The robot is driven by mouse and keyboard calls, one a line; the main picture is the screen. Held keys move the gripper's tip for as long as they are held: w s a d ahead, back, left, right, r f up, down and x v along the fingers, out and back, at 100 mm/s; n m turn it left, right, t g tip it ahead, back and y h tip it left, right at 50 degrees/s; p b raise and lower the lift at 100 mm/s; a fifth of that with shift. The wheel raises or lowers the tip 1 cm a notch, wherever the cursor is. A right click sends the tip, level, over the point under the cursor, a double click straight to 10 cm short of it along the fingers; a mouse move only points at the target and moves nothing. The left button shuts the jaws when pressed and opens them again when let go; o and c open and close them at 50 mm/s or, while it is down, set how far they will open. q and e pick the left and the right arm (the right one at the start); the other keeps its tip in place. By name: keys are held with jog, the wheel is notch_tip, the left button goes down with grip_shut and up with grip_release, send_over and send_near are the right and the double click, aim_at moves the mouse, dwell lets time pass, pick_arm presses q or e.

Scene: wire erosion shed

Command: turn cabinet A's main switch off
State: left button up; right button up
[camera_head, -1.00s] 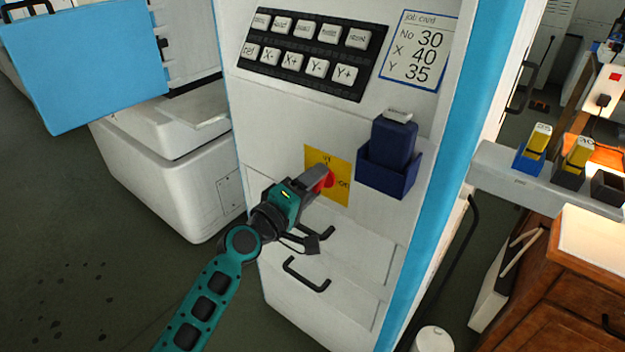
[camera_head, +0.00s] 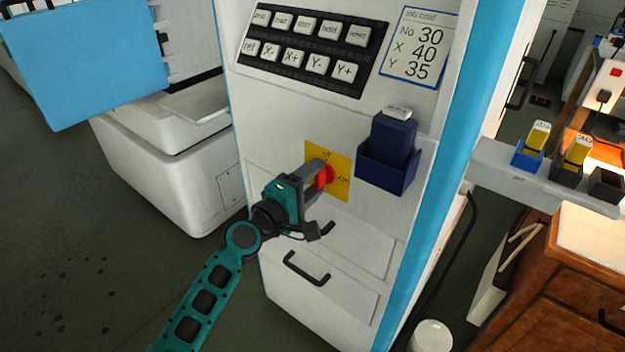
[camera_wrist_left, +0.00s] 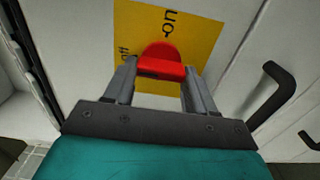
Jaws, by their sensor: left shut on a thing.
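The cabinet's main switch is a red handle (camera_head: 326,177) on a yellow plate (camera_head: 341,187) on the white cabinet front. My left gripper (camera_head: 319,178) is shut on the red handle. In the wrist view the red handle (camera_wrist_left: 161,60) sits between the two fingers (camera_wrist_left: 157,86), with "on" above it and "off" to its left on the yellow plate (camera_wrist_left: 205,38). Which mark the handle points to is unclear. My right gripper is out of view.
A dark blue holder (camera_head: 385,174) with a blue block stands out right of the plate. A button panel (camera_head: 309,50) and a job card (camera_head: 419,48) are above. Black drawer handles (camera_head: 306,269) stick out below. A wooden cabinet (camera_head: 545,275) stands at the right.

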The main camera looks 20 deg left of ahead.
pick_arm(q)
jog(key=o, duration=1)
jog(key=shift+o, duration=0.2)
jog(key=b+v, duration=0.1)
jog(key=v, duration=1.2)
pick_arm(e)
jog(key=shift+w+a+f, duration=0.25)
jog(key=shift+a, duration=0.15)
pick_arm(q)
jog(key=s+d+f+m+g+y+p, duration=0.1)
jog(key=s+f+m+g+y, duration=0.1)
jog(key=s+f+m, duration=0.4)
jog(key=s+d+f+m+g+y+p, duration=0.1)
jog(key=s+f+m+g, duration=0.3)
jog(key=f+m, duration=0.6)
jog(key=shift+s+d+f+m+y, duration=0.4)
jog(key=shift+s+d+f+y, duration=0.2)
jog(key=shift+s, duration=0.45)
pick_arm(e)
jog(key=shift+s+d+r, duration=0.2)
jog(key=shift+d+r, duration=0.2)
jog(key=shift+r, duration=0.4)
